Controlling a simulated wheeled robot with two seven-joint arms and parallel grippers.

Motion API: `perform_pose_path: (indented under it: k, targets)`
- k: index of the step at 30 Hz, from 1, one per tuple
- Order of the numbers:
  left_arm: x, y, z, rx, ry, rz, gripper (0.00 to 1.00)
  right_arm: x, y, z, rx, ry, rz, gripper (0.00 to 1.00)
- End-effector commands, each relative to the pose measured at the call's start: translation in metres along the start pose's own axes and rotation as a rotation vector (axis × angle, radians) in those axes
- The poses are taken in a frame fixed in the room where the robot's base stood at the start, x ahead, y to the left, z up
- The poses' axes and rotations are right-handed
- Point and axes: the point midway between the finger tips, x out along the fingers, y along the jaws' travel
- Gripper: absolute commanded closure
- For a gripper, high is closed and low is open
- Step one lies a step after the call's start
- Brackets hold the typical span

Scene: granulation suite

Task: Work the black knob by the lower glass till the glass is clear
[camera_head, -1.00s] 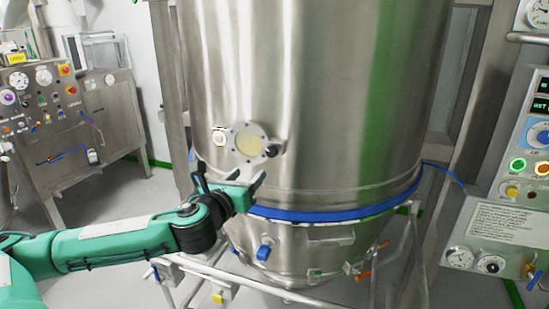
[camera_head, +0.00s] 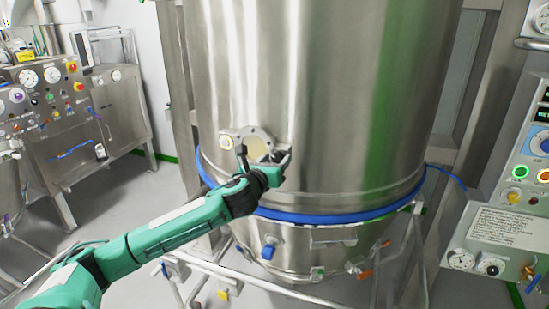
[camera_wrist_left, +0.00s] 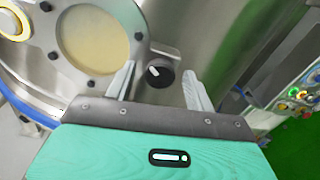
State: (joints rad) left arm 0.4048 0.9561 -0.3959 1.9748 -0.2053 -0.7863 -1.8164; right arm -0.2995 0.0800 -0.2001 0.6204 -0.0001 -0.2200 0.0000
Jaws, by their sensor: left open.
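The lower glass (camera_head: 257,148) is a round port with a bolted steel rim on the front of the large steel vessel. In the left wrist view the glass (camera_wrist_left: 92,40) looks clouded beige. The black knob (camera_wrist_left: 158,75) with a white mark sits right of the glass, between the two fingers and beyond their tips. My left gripper (camera_wrist_left: 160,85) is open and empty, facing the knob. In the head view the left gripper (camera_head: 264,160) is in front of the port and partly hides the knob and the glass. My right gripper is not in view.
A blue band (camera_head: 320,217) rings the vessel below the port, with a pipe frame under it. A control panel (camera_head: 520,190) stands at the right. A steel cabinet with gauges (camera_head: 80,110) is at the left. A round pale label (camera_head: 227,143) is left of the glass.

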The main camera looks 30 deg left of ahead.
Motion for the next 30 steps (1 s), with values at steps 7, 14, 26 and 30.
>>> perform_pose_path:
  k: [7, 14, 26, 30]
  targets:
    - [0.0019, 0.0000, 0.0001, 0.001, -0.001, 0.000, 0.46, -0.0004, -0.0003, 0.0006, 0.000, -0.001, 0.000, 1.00]
    - [0.0017, 0.0001, 0.0001, 0.000, -0.001, 0.000, 0.79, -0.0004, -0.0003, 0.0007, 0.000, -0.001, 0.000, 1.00]
    - [0.0016, 0.0002, 0.0002, -0.042, 0.000, 0.000, 0.91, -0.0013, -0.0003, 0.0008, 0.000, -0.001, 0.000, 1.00]
    - [0.0016, 0.0003, 0.0005, -0.112, 0.000, 0.000, 0.91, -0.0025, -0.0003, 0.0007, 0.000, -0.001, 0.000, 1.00]
